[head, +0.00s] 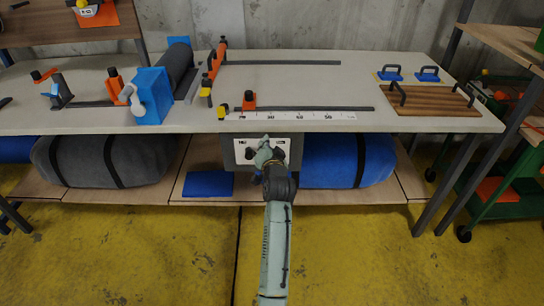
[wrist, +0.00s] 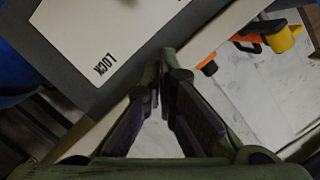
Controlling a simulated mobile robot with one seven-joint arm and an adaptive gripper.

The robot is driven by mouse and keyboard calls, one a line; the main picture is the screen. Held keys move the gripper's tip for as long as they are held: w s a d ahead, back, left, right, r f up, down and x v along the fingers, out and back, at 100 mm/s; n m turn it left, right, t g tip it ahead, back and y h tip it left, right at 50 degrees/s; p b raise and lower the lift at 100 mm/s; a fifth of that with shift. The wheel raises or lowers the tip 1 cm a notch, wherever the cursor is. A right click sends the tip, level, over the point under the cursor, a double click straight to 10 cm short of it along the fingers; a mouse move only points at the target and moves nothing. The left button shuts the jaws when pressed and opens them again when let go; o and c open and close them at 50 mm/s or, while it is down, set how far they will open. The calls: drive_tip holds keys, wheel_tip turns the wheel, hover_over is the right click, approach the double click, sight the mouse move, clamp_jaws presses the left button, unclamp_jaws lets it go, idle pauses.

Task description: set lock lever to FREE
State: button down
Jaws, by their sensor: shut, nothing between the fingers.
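A grey box (head: 229,153) hangs under the front edge of the workbench and carries a white label plate (head: 284,143). The plate also shows in the wrist view (wrist: 110,25), with the word LOCK near its corner. My gripper (head: 262,152) is in front of the plate and covers its middle. In the wrist view my gripper (wrist: 161,70) has its fingertips together, empty, beside the LOCK end of the plate. The lock lever cannot be made out; a dark shape beside my gripper in the head view is too small to tell. The FREE marking is not readable.
The workbench top (head: 400,75) is above the box, with a scale strip (head: 310,115) and an orange-black stop (head: 249,101). A blue roll (head: 345,160) lies close right of the box, and a blue folded piece (head: 208,184) lies left. The yellow floor in front is clear.

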drive_tip(key=a+f+b+v, duration=0.1)
drive_tip(key=v, duration=0.6)
drive_tip(key=shift+s+d+r+b, duration=0.3)
drive_tip(key=shift+s+d, duration=0.05)
drive_tip(key=shift+s, duration=0.25)
